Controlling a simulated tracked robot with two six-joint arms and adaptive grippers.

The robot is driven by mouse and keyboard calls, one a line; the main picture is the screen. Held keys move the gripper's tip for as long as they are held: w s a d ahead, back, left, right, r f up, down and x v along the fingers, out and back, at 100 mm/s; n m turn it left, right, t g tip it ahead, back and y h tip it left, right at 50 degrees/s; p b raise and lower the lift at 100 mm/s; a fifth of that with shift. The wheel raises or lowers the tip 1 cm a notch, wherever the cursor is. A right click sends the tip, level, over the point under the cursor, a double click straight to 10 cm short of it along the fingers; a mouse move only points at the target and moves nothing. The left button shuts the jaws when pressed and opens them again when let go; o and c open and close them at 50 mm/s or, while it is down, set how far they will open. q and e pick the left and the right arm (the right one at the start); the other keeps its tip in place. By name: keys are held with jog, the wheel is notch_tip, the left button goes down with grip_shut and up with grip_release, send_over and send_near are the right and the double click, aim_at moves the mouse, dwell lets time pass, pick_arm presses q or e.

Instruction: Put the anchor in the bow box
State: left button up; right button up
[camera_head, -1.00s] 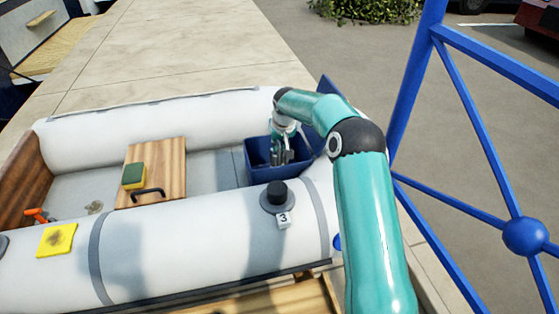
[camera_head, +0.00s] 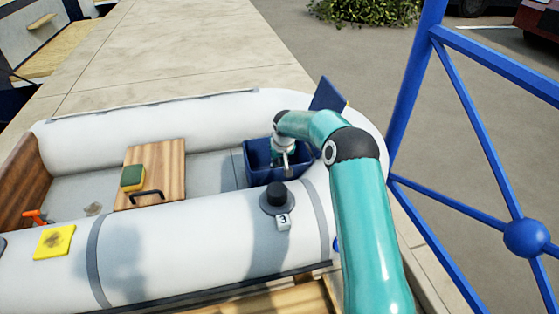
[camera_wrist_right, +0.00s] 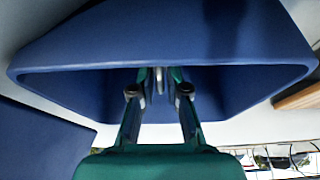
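The bow box, a dark blue open box (camera_head: 257,171), stands in the bow end of the inflatable boat. My right gripper (camera_head: 286,157) points down into it, over its inner space. In the right wrist view the fingers (camera_wrist_right: 159,82) reach past the box rim (camera_wrist_right: 60,69), close together with a thin grey metal piece (camera_wrist_right: 158,78) between them. This looks like part of the anchor; the rest of it is hidden inside the box. My left gripper is not in view.
A blue lid (camera_head: 327,95) stands open behind the box. A black round knob (camera_head: 277,192) sits on the near white tube (camera_head: 180,235). A wooden board (camera_head: 165,165) bears a green-yellow sponge (camera_head: 133,177). A blue railing (camera_head: 470,115) is at the right.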

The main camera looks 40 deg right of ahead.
jog(key=shift+o, duration=1.3)
jog(key=shift+r, duration=0.1)
jog(key=v, duration=1.2)
jog(key=shift+p, duration=0.3)
